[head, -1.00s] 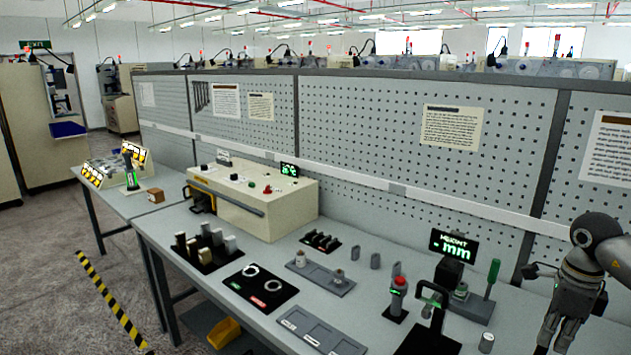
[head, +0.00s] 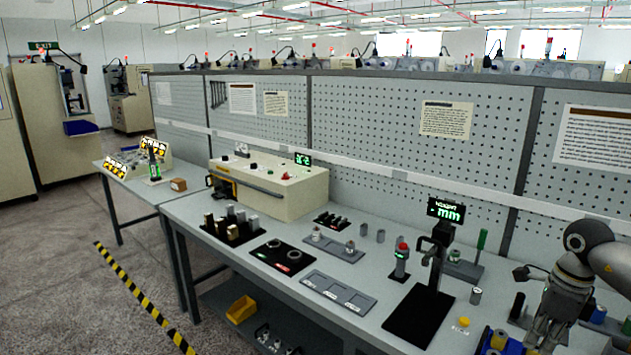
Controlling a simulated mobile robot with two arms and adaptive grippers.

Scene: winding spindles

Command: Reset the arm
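My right arm comes in from the right edge of the head view, and its gripper (head: 546,332) points down over the right end of the workbench (head: 395,292). The fingers are small and dark, so I cannot tell whether they are open or shut, or whether they hold anything. Blue and yellow parts stand close by the gripper at the lower right. My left arm and gripper are not in view.
A measuring stand with a lit "mm" display (head: 446,211) is left of my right arm. A cream machine box (head: 270,188), dark spindle holder (head: 232,232) and grey tray (head: 338,292) are further left. A perforated panel (head: 390,150) rises behind. Floor at left is open.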

